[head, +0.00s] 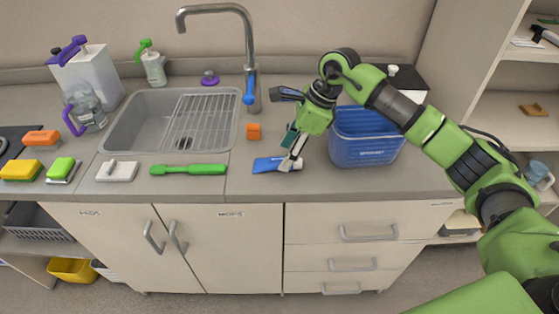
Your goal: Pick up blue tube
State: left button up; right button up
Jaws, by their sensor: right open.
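The blue tube (267,164) lies flat on the countertop, right of the green brush-like tool and close to the front edge. My right gripper (291,161) is open and points down at the right end of the tube. Its fingers overlap that end in the head view, so I cannot tell whether they touch it. My left gripper is not in view.
A blue bin (365,152) stands just right of my right gripper. Counter between tube and sink is clear.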

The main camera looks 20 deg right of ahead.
aim_at(282, 159)
jog(key=x, duration=0.3)
jog(key=shift+a+p, duration=0.15)
jog(key=shift+p, duration=0.15)
jog(key=c, duration=1.2)
